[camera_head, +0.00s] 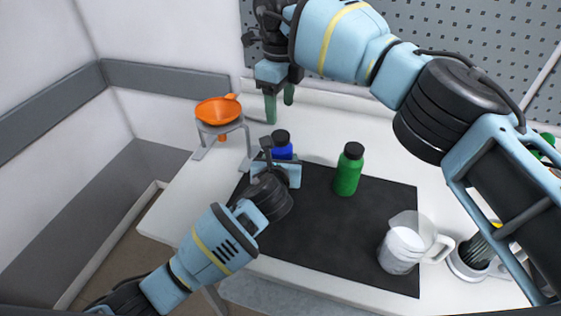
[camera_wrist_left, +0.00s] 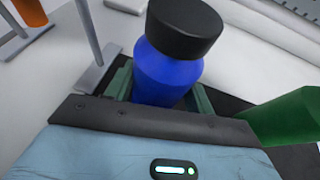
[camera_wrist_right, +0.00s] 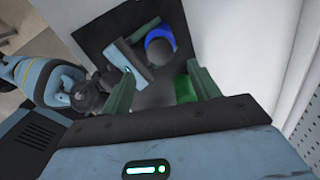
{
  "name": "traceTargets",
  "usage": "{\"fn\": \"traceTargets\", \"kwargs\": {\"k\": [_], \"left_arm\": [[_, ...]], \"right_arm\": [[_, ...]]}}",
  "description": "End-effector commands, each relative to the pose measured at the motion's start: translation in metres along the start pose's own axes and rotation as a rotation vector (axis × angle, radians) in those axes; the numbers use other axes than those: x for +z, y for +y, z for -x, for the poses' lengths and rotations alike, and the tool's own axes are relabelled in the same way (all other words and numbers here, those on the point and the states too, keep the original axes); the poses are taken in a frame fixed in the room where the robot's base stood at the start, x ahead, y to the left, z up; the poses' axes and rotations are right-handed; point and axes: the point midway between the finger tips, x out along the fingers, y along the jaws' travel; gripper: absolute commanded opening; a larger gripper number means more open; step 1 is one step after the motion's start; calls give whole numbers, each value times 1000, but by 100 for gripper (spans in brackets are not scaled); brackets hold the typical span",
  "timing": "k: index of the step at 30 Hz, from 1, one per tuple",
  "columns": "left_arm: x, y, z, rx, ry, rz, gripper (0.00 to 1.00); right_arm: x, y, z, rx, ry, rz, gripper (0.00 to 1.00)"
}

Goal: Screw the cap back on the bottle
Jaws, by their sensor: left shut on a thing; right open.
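The blue bottle (camera_head: 283,153) stands upright at the back left of the dark mat. Its black cap (camera_head: 281,136) sits on its top; how tightly it is on, I cannot tell. My left gripper (camera_head: 279,172) is shut around the bottle's body. In the left wrist view the blue bottle (camera_wrist_left: 165,78) is between the green fingers, with the black cap (camera_wrist_left: 185,27) on top. My right gripper (camera_head: 279,103) is open and empty above the cap, fingers pointing down. In the right wrist view the bottle (camera_wrist_right: 160,35) shows beyond the open fingers (camera_wrist_right: 160,90).
A green bottle (camera_head: 348,172) with a black cap stands on the dark mat (camera_head: 310,225). A clear jug (camera_head: 402,245) is at the mat's front right. An orange funnel (camera_head: 218,110) rests on a grey stand (camera_head: 215,130) at left. My right arm spans the upper right.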

Motion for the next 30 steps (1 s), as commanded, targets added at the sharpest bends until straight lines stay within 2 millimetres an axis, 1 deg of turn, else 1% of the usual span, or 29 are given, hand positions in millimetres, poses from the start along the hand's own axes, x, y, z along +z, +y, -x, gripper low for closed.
{"fn": "traceTargets", "kwargs": {"k": [3,7,20,25,30], "left_arm": [[-1,0,0,0,2,0,0],[-1,0,0,0,2,0,0],[-1,0,0,0,2,0,0],[-1,0,0,0,1,0,0],[-1,0,0,0,1,0,0]], "right_arm": [[0,0,2,0,1,98,61],[0,0,3,0,2,154,61],[0,0,1,1,2,166,61],[-1,0,-15,3,2,166,61],[-1,0,-40,3,2,165,61]]}}
